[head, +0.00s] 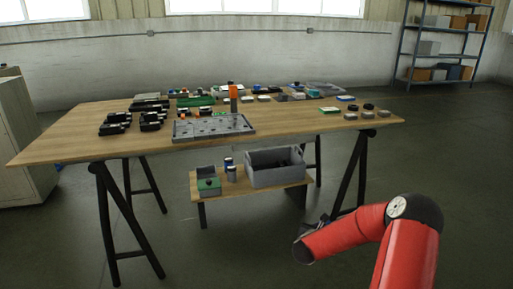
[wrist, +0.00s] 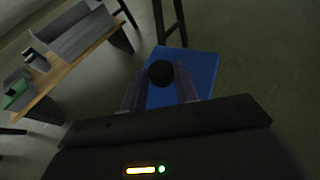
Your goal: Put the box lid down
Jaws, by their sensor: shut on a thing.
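The box lid (wrist: 205,62) is a flat blue panel with a round black knob (wrist: 160,70) in the wrist view. My gripper (wrist: 160,80) is shut on the knob and holds the lid out ahead of it, over the dark floor. How high the lid is above the floor is hard to tell. In the head view my red arm reaches low at the right, in front of the table, and its own links mostly hide the gripper and lid.
A low wooden bench (head: 222,191) under the table holds an open grey bin (head: 275,175), a small grey box with green (head: 209,185) and two jars. The wooden table (head: 290,125) above is crowded with small parts. Black trestle legs (head: 352,172) stand near my arm. Floor at front left is clear.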

